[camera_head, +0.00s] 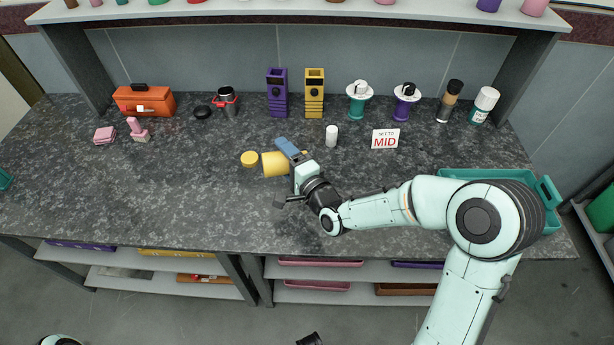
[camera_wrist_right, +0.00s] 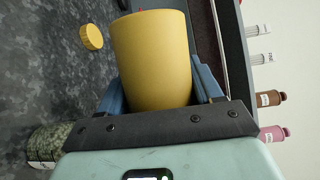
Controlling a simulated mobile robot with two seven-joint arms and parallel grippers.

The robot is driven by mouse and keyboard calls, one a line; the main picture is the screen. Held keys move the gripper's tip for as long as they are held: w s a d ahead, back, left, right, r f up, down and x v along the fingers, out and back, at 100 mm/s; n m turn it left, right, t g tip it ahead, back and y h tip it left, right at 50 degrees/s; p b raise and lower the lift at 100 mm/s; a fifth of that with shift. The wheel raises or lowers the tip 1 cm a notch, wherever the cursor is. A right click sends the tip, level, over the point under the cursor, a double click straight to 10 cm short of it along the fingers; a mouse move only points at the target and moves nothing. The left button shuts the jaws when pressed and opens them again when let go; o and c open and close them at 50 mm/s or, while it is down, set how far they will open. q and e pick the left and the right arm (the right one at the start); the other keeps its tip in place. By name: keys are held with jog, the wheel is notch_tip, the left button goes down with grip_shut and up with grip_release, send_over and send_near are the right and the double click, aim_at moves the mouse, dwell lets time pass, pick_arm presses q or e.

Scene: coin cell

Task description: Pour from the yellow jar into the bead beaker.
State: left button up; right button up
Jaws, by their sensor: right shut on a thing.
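The yellow jar (camera_head: 275,164) is tilted onto its side above the counter in the head view. It fills the middle of the right wrist view (camera_wrist_right: 150,62). My right gripper (camera_head: 290,152) is shut on it, with a blue finger on each side (camera_wrist_right: 160,98). Its mouth and contents do not show clearly. A round yellow lid (camera_head: 250,159) lies on the counter, left of the jar and apart from it. A round vessel of greenish speckled grains, seemingly the bead beaker (camera_wrist_right: 45,143), shows at lower left in the wrist view. I cannot make it out in the head view.
Purple (camera_head: 277,93) and yellow (camera_head: 314,93) holders stand at the back. A teal tray (camera_head: 455,173) is at right. The left front counter is clear.

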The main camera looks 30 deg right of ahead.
jog(key=shift+s+d+r+m+t, duration=0.1)
jog(key=shift+d+r+m+t, duration=0.15)
jog(key=shift+m, duration=0.35)
jog(key=shift+d+r+m+t, duration=0.15)
jog(key=shift+r+m, duration=0.15)
jog(key=shift+m, duration=0.3)
dwell(2.7)
jog(key=shift+s+d+f+m+t+b, duration=0.1)
jog(key=shift+d+f+m+t+b, duration=0.1)
jog(key=shift+f+m+t+b, duration=0.45)
dwell(2.4)
jog(key=shift+r+g, duration=0.25)
jog(key=shift+r, duration=0.05)
jog(key=shift+a+r+n+g+p, duration=0.2)
jog(key=shift+r+n+p, duration=0.15)
jog(key=shift+r+p, duration=0.15)
jog(key=shift+a+r+n+g+p, duration=0.1)
jog(key=shift+r+n+g+p, duration=0.15)
jog(key=shift+r+p, duration=0.2)
jog(key=f+n, duration=0.1)
jog(key=n+g, duration=0.1)
jog(key=a+f+n, duration=0.1)
jog(key=shift+w+f+n, duration=0.25)
jog(key=shift+f, duration=0.1)
jog(key=shift+f+n+g, duration=0.2)
jog(key=shift+n+g, duration=0.05)
jog(key=shift+n, duration=0.05)
